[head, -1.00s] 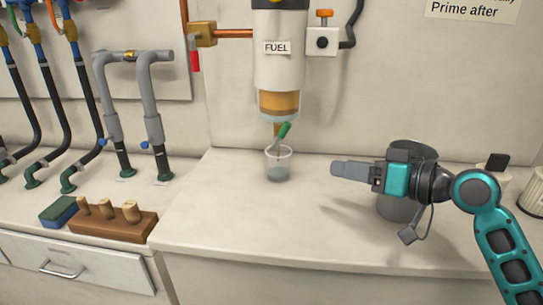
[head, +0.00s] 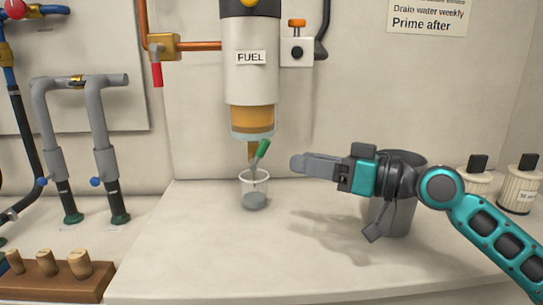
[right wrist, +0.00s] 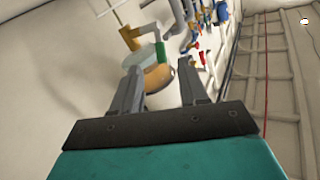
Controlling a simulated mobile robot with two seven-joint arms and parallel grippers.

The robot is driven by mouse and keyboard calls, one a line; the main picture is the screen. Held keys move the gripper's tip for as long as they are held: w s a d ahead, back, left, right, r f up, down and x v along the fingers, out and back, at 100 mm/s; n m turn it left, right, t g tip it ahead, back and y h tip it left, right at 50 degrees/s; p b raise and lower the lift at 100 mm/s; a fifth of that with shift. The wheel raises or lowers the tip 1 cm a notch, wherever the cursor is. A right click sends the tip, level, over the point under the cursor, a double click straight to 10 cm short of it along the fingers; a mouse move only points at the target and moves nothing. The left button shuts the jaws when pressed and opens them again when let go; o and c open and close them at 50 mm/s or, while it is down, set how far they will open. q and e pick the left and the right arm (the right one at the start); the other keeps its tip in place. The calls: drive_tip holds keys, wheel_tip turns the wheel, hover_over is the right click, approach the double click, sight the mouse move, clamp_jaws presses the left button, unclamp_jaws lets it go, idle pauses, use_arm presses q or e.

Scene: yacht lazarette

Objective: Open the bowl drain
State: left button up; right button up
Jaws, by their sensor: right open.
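The fuel filter (head: 250,70) hangs on the back wall, with an amber bowl (head: 252,121) at its bottom. Under the bowl is the drain, with a green-handled lever (head: 263,149) tilted up to the right. A clear cup (head: 254,190) stands on the counter below the drain. My right gripper (head: 297,164) is open and empty, just right of the green handle and slightly lower, apparently apart from it. In the right wrist view the green handle (right wrist: 160,53) shows beyond and between the fingers (right wrist: 160,82), near the bowl (right wrist: 158,78). My left gripper is not in view.
A grey container (head: 390,215) stands behind my right arm. Two white filter cartridges (head: 520,190) stand at the right. A valve box with an orange knob (head: 297,48) is right of the filter. Grey pipes (head: 100,125) and a wooden plug block (head: 60,280) are left. The front counter is clear.

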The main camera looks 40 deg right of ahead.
sight(260, 151)
drive_tip(key=p+x, duration=0.1)
drive_tip(key=x, duration=0.6)
drive_tip(key=shift+w, duration=0.3)
drive_tip(key=shift+a, duration=0.1)
clamp_jaws()
drive_tip(key=shift+p, duration=0.3)
